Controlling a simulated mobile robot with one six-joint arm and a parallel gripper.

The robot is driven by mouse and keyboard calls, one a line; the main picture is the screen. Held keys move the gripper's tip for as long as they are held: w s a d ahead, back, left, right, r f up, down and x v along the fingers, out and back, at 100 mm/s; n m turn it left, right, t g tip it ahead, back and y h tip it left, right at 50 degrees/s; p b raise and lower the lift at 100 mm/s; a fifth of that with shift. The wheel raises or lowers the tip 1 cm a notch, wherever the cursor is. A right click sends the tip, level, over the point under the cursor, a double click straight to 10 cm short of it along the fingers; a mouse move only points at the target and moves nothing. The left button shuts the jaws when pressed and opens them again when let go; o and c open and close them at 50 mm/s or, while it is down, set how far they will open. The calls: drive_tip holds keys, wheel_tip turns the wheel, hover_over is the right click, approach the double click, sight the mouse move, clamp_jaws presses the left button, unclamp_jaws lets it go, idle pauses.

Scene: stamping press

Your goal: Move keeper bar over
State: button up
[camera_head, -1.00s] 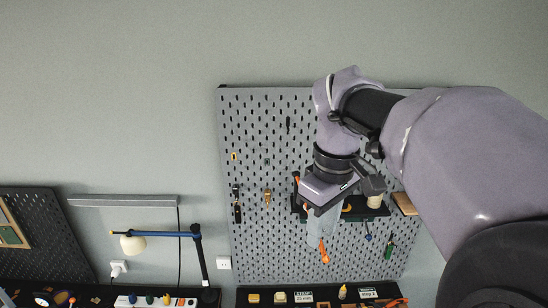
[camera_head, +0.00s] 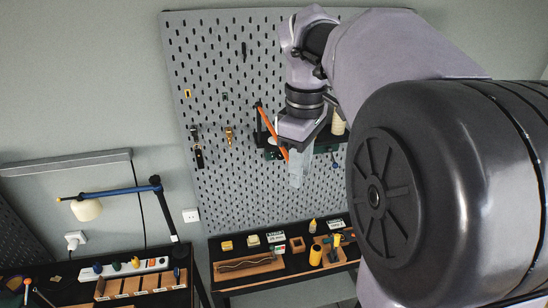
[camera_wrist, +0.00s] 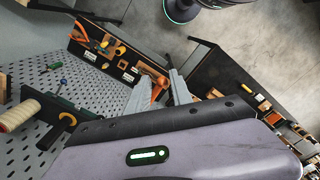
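My gripper (camera_head: 296,182) hangs fingers down in front of the pegboard (camera_head: 215,75). In the wrist view its two grey fingers (camera_wrist: 161,91) stand apart. An orange shape (camera_wrist: 157,77) shows in the gap between them; I cannot tell whether it lies between the fingers or beyond them. No part in view can be clearly made out as the keeper bar. A long orange handle (camera_head: 267,124) slants beside my gripper at a dark shelf on the pegboard. In the wrist view a dark green shelf (camera_wrist: 30,105) with a cream spool (camera_wrist: 18,115) is at the left.
Below the pegboard is a black bench (camera_head: 228,277) with a wooden tray (camera_head: 243,264), yellow items and small labels. At left is a second bench with a power strip (camera_head: 122,268) and a blue-armed lamp (camera_head: 117,191). Small tools hang on the pegboard, left of my gripper.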

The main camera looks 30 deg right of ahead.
drive_tip(key=shift+d+r, duration=0.1)
drive_tip(key=shift+r, duration=0.05)
drive_tip(key=shift+c, duration=0.6)
drive_tip(key=shift+s+d, duration=0.15)
drive_tip(key=shift+d, duration=0.4)
drive_tip(key=shift+c, duration=0.2)
drive_tip(key=shift+a, duration=0.1)
drive_tip(key=shift+r+p, duration=0.15)
drive_tip(key=shift+p, duration=0.2)
drive_tip(key=shift+s+d+p, duration=0.15)
drive_tip(key=shift+d+p, duration=0.3)
drive_tip(key=shift+d, duration=0.8)
drive_tip(key=shift+d+p, duration=1.3)
drive_tip(key=shift+d, duration=0.95)
clamp_jaws()
drive_tip(key=shift+d+f+p, duration=0.2)
drive_tip(key=shift+d+p, duration=0.55)
drive_tip(key=shift+d, duration=0.65)
